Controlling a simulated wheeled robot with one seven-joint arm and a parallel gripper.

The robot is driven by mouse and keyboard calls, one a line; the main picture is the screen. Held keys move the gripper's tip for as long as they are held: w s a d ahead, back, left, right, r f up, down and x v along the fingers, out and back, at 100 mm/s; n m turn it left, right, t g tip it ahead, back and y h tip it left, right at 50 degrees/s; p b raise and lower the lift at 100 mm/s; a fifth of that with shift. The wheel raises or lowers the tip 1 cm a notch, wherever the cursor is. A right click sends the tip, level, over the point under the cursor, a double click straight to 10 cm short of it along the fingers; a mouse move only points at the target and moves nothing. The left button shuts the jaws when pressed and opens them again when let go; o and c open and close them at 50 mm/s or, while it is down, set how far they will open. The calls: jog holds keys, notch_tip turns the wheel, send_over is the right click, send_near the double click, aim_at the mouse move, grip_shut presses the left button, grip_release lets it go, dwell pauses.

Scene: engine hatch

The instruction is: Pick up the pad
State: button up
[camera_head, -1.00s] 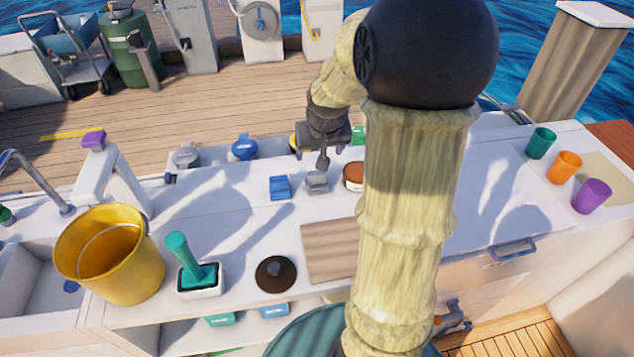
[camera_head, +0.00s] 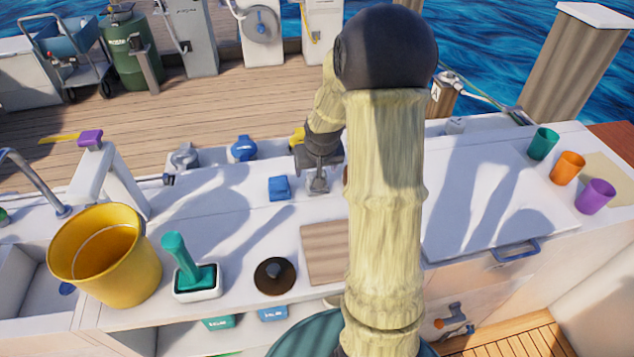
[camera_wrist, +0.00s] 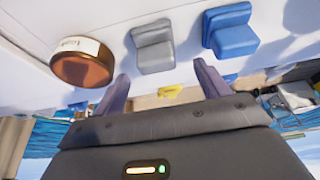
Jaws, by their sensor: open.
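Two small stepped blocks that could be the pad stand side by side on the white counter: a grey one (camera_wrist: 153,46) and a blue one (camera_wrist: 230,30). I cannot tell by name which is meant. The blue block also shows in the head view (camera_head: 279,188). My gripper (camera_wrist: 163,86) is open and empty, its fingers apart. In the wrist view the grey block lies ahead of the gap between the fingers, with the blue one off to the right. In the head view my gripper (camera_head: 318,178) is at the grey block and partly hides it.
A round brown tin (camera_wrist: 82,63) stands beside the grey block, mostly hidden by my arm in the head view. A wooden board (camera_head: 324,252), a dark round lid (camera_head: 274,275), a teal-handled tool (camera_head: 184,262) and a yellow bucket (camera_head: 105,255) are nearer. Cups (camera_head: 567,168) stand far right.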

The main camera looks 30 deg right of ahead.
jog(key=x, duration=0.4)
jog(key=shift+s+d+f+b, duration=0.15)
jog(key=shift+s+f+b, duration=0.1)
jog(key=shift+f+b, duration=0.15)
jog(key=shift+w+f, duration=0.2)
jog(key=shift+f, duration=0.05)
jog(key=c, duration=1)
notch_tip(320, 180, up, 10)
jog(key=shift+r+p, duration=0.1)
jog(key=shift+p, duration=0.85)
